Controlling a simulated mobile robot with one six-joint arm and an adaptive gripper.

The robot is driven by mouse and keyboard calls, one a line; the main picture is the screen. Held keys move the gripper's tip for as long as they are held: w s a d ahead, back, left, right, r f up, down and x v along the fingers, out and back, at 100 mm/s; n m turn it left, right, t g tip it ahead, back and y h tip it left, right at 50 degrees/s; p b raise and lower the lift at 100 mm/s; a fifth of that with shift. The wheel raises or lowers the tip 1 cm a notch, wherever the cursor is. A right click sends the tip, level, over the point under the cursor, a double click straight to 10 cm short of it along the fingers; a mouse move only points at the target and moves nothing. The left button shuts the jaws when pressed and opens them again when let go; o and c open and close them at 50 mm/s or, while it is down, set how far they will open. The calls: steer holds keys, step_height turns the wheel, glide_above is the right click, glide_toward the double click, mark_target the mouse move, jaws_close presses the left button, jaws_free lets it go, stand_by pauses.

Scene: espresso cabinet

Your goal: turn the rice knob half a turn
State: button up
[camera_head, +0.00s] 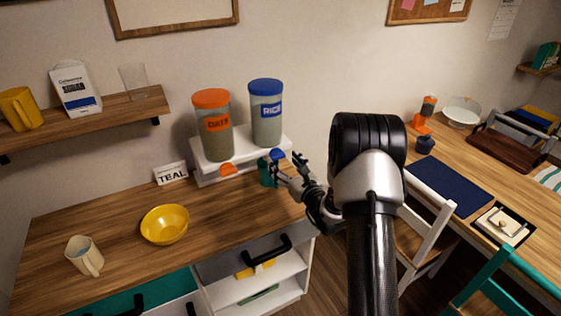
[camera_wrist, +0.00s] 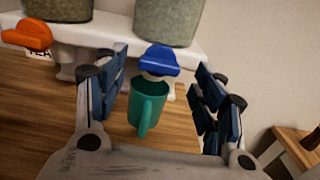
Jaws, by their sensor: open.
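The rice dispenser (camera_head: 266,116) has a blue lid and a blue RICE label and stands on a white stand (camera_head: 208,171). Its blue knob (camera_wrist: 158,58) is at the stand's front; it also shows in the head view (camera_head: 277,154). My gripper (camera_wrist: 160,85) is open, its fingers to the left and right of the knob in the wrist view, with no visible contact. A teal mug (camera_wrist: 148,104) stands below the knob, between the fingers in that view. In the head view my gripper (camera_head: 284,172) partly hides the mug.
An oat dispenser (camera_head: 213,128) with an orange knob (camera_head: 229,170) stands left of the rice one. A drawer handle (camera_head: 266,249) juts out below.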

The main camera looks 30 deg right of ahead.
mark_target(279, 157)
steer(key=shift+w, duration=1.6)
steer(key=c, duration=1.1)
